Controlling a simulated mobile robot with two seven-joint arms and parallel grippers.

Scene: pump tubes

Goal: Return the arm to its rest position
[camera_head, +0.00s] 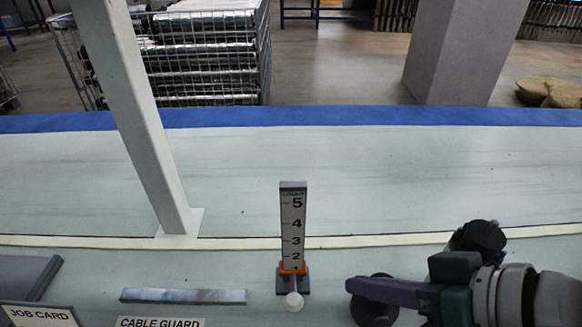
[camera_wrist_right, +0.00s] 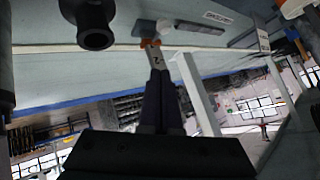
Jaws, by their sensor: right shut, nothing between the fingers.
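My right gripper (camera_head: 349,286) comes in from the lower right in the head view, low over the bench. Its purple fingers are together with nothing between them. They also show in the right wrist view (camera_wrist_right: 159,74), closed and pointing toward the count stand. The upright count stand (camera_head: 292,225) is just left of the fingertips in the head view, with a gap between. Its orange slider (camera_head: 293,267) sits near the bottom, below the 2. A white ball-like knob (camera_head: 293,302) is in front of it. My left gripper is not in view.
Dark round parts (camera_head: 374,305) show beside and under the right gripper; what they are is unclear. A grey bar (camera_head: 183,296), a CABLE GUARD label (camera_head: 160,322) and a JOB CARD label (camera_head: 38,314) lie left. A white post (camera_head: 140,120) rises behind. The bench beyond the pale strip is mostly clear.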

